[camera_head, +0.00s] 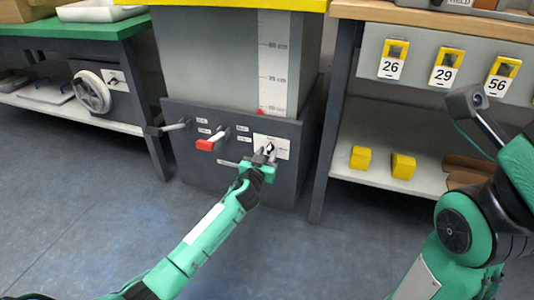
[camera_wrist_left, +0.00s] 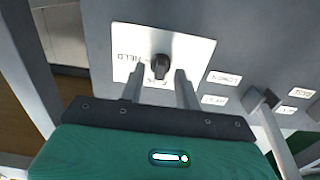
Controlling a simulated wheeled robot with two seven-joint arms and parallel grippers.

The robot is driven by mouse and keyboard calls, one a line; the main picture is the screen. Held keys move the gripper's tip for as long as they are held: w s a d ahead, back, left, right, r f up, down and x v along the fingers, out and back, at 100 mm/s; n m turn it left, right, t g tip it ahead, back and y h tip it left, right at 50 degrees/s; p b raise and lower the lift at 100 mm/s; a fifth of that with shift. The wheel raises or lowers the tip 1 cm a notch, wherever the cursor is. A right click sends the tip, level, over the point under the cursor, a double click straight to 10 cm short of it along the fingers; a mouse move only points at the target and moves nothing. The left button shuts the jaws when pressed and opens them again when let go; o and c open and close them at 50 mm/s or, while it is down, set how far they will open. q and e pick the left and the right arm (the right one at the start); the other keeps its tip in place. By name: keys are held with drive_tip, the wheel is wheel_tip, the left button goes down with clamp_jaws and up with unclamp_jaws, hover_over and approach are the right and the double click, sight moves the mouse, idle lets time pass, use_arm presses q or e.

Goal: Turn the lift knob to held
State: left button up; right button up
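The lift knob (camera_wrist_left: 160,66) is a small black knob on a white plate (camera_wrist_left: 197,46) with a HELD label (camera_wrist_left: 132,58) to its left in the left wrist view. In the head view the plate (camera_head: 282,149) is on the lower right of the grey lift panel. My left gripper (camera_wrist_left: 160,80) is open, with one finger on each side of the knob and a visible gap to each. In the head view my left gripper (camera_head: 266,160) is in front of the plate and partly hides the knob. My right arm is at the right edge; its fingers do not show.
A red-ended lever (camera_head: 208,143) and a grey lever (camera_head: 177,126) stick out left of the plate. A green-topped bench (camera_head: 75,25) with a handwheel (camera_head: 91,92) is at left. A shelf (camera_head: 365,177) with yellow blocks (camera_head: 403,166) is at right. The blue floor in front is clear.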

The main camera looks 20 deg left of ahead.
use_arm(q)
drive_tip(key=shift+c, duration=0.4)
clamp_jaws()
drive_tip(key=shift+m, duration=0.3)
drive_tip(key=m+p, duration=0.1)
drive_tip(key=m, duration=0.1)
drive_tip(key=shift+m+p, duration=0.4)
drive_tip(key=m+p, duration=0.1)
drive_tip(key=m, duration=0.2)
drive_tip(key=shift+d+m, duration=0.1)
drive_tip(key=shift+m, duration=0.2)
drive_tip(key=m+p, duration=0.1)
drive_tip(key=m, duration=0.7)
drive_tip(key=m+p, duration=0.1)
drive_tip(key=m, duration=0.1)
drive_tip(key=shift+f+m, duration=0.2)
drive_tip(key=shift+m, duration=0.2)
drive_tip(key=shift+d, duration=0.1)
